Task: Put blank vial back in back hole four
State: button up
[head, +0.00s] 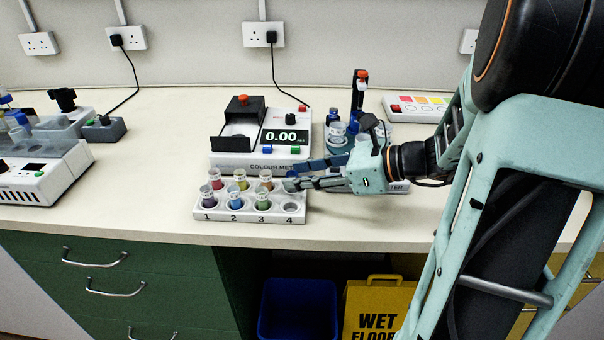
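A white rack (250,215) with two rows of holes, its front row numbered 1 to 4, stands near the bench's front edge. Front holes one to three hold purple (207,197), blue (235,199) and green (262,200) vials; front hole four (290,208) looks empty. Behind them stand red (215,179), yellow (240,180) and orange (266,180) vials. My gripper (290,178) reaches in from the right, its fingertips over the back right corner, covering back hole four. The fingers look a little apart. I cannot make out the blank vial or whether it is between them.
The colour meter (265,162), reading 0.00 with its lid raised, stands just behind the rack. Other instruments (45,170) stand at the left. Bench is clear left of the rack.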

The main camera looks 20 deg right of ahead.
jog(key=shift+d+r, duration=0.1)
jog(key=shift+r, duration=0.35)
jog(key=p+v, duration=0.2)
jog(key=v, duration=0.9)
jog(key=shift+s+d, duration=0.25)
jog(key=shift+d, duration=0.05)
jog(key=shift+r, duration=0.1)
